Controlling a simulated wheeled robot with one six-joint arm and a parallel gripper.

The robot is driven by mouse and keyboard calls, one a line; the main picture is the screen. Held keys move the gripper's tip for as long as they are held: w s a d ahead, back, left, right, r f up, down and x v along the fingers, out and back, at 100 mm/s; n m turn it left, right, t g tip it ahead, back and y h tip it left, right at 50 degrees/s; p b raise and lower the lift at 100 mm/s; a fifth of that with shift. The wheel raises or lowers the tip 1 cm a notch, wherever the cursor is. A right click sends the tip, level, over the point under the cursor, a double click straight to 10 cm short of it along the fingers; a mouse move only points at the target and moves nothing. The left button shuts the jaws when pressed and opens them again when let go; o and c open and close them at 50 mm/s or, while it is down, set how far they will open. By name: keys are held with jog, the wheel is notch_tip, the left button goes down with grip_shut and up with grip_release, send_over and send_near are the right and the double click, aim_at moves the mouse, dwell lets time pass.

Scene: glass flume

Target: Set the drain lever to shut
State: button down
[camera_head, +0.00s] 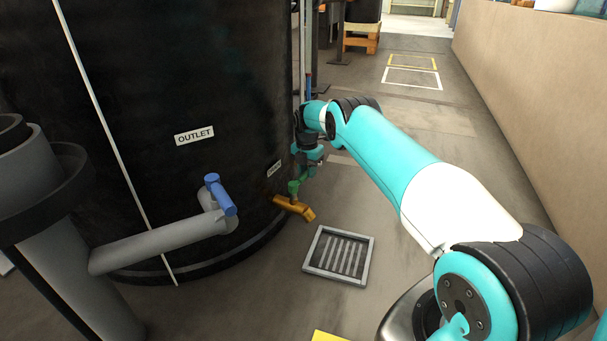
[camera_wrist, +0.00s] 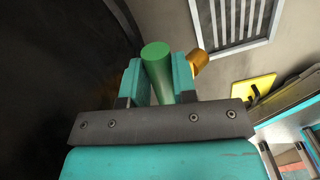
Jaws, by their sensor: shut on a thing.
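The drain lever is a green handle (camera_head: 293,187) on a brass spout (camera_head: 291,206) low on the black tank's right side in the head view. In the wrist view the green lever (camera_wrist: 157,68) stands between the two teal fingers of my gripper (camera_wrist: 160,80), which is shut on it. A bit of the brass spout (camera_wrist: 198,61) shows behind the right finger. In the head view my gripper (camera_head: 303,170) is at the lever, small and partly hidden by my arm. The lever's exact angle is hard to tell.
The black tank (camera_head: 200,80) fills the left. A blue-handled valve (camera_head: 220,194) sits on a grey outlet pipe (camera_head: 160,245). A floor grate (camera_head: 339,255) lies below the spout. Free floor lies right of the tank, up to a tan wall (camera_head: 540,90). A pallet (camera_head: 362,40) stands far back.

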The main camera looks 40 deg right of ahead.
jog(key=shift+w+a+n, duration=0.1)
jog(key=shift+w+n, duration=0.1)
jog(key=shift+n, duration=0.1)
jog(key=c, duration=0.9)
grip_release()
notch_tip(320, 180, up, 17)
jog(key=p, duration=0.9)
jog(key=shift+w+a+r, duration=0.1)
jog(key=shift+w+r, duration=0.05)
jog(key=shift+r, duration=0.05)
